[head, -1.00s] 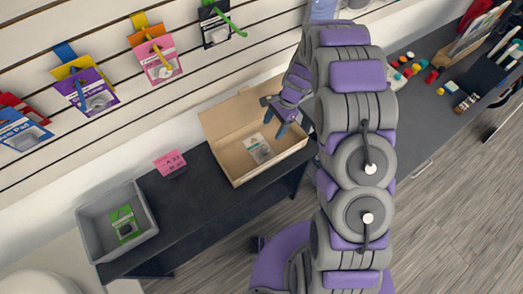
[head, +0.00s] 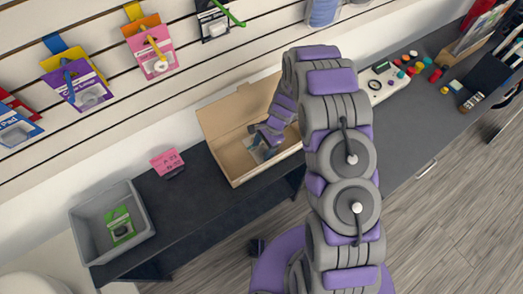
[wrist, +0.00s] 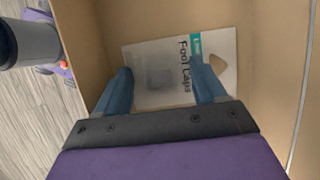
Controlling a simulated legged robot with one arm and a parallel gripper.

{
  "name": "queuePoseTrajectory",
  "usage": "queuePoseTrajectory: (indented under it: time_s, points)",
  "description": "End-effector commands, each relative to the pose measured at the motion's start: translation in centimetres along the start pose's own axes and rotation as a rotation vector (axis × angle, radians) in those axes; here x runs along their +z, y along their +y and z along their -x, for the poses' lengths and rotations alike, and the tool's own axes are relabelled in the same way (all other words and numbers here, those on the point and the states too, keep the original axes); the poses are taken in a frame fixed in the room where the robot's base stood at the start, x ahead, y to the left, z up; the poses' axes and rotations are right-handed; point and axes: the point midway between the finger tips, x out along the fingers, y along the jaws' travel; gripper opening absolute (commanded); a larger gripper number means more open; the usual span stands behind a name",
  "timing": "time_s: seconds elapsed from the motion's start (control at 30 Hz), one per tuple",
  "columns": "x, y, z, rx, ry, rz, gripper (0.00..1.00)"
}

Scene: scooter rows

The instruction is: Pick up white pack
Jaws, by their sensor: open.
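The white pack (wrist: 180,62) lies flat on the floor of the open cardboard box (head: 226,160). In the wrist view it carries the printed words "Fool Laps" and a teal label. My gripper (wrist: 168,85) is open, with its two blue fingers spread over the lower part of the pack, one toward each side. I cannot tell whether the fingers touch it. In the head view my gripper (head: 262,146) is down inside the box and hides most of the pack.
A grey bin (head: 80,232) with a green pack (head: 121,225) stands at the counter's left end. A pink sign (head: 167,162) stands between bin and box. Packs hang on the slatted wall. A white tray (head: 385,84) and small coloured items are on the right.

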Motion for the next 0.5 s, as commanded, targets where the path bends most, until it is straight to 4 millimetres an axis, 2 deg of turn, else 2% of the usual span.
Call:
queuePoseTrajectory:
  time_s: [0.17, 0.5]
  points:
    - [0.03, -0.01, 0.01, 0.000, 0.001, 0.000, 0.70]
    - [0.01, 0.00, 0.00, 0.000, 0.001, 0.000, 0.39]
